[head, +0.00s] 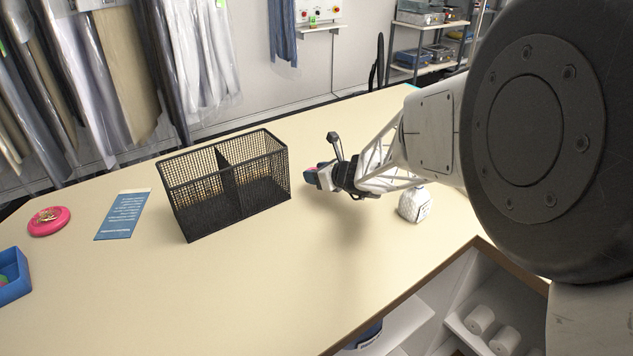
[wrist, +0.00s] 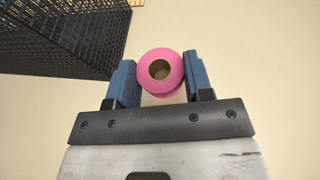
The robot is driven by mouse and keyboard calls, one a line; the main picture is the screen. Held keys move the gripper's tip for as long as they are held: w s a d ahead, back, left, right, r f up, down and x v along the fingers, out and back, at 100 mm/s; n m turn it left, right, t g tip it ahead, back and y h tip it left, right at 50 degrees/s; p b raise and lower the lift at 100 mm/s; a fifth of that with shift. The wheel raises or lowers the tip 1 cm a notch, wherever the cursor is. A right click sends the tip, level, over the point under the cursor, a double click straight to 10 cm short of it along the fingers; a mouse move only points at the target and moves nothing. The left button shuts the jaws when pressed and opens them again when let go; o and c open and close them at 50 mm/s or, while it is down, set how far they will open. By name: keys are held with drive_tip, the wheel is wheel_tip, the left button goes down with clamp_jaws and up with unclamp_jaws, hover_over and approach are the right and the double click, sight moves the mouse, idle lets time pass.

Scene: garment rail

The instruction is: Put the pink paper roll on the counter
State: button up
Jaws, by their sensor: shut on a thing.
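The pink paper roll (wrist: 150,57) is between the two blue fingers of my gripper (wrist: 160,78) in the wrist view, with its hollow core facing the camera. The gripper is shut on it. In the head view my gripper (head: 314,177) is over the counter (head: 270,285), just right of the black mesh basket, and only a small bit of pink shows at the fingers. A soft shadow lies on the counter below the arm. How high the roll is above the counter is hard to tell.
The black two-part mesh basket (head: 205,205) stands close left of my gripper. A white wrapped bundle (head: 414,205) sits under my arm. A blue card (head: 123,215), a pink dish (head: 49,221) and a blue bin (head: 12,275) are at left. The counter's front middle is clear.

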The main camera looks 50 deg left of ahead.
sight(316, 190)
drive_tip(key=shift+w+a+f, duration=0.2)
drive_tip(key=shift+a+f, duration=0.05)
drive_tip(key=shift+a, duration=0.1)
drive_tip(key=shift+f, duration=1.55)
drive_tip(key=shift+f, duration=0.15)
drive_tip(key=o, duration=0.9)
drive_tip(key=shift+d+r, duration=0.1)
drive_tip(key=shift+r, duration=0.1)
drive_tip(key=shift+v, duration=5.95)
